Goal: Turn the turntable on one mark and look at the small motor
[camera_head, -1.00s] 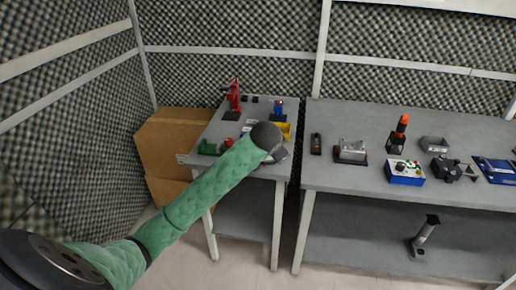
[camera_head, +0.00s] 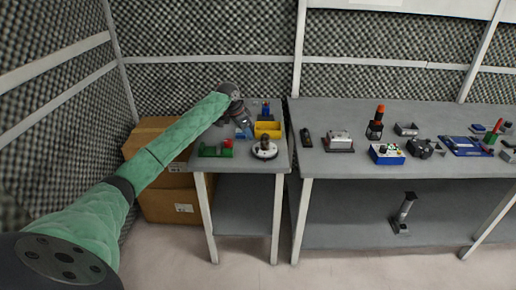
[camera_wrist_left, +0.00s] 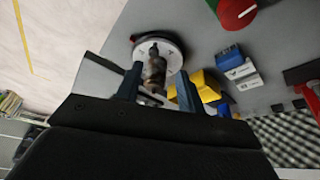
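The turntable (camera_head: 264,154) is a round white disc near the front right of the small grey table. The small motor (camera_head: 265,143), dark brown and grey, stands on it. In the left wrist view the turntable (camera_wrist_left: 174,46) shows beyond my fingers, with dark marks on its face and the motor (camera_wrist_left: 156,67) on it. My left gripper (camera_head: 245,117) is behind and left of the turntable, above the table. In the left wrist view it (camera_wrist_left: 158,88) is open, with its two fingers apart. The motor appears between them; I see no grip on it. My right gripper is not in view.
A yellow bin (camera_head: 267,131) stands behind the turntable, and a green piece with a red part (camera_head: 216,150) to its left. Blue and white blocks (camera_wrist_left: 239,68) are nearby. A larger bench (camera_head: 330,168) with several devices stands right. Cardboard boxes (camera_head: 165,206) stand left.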

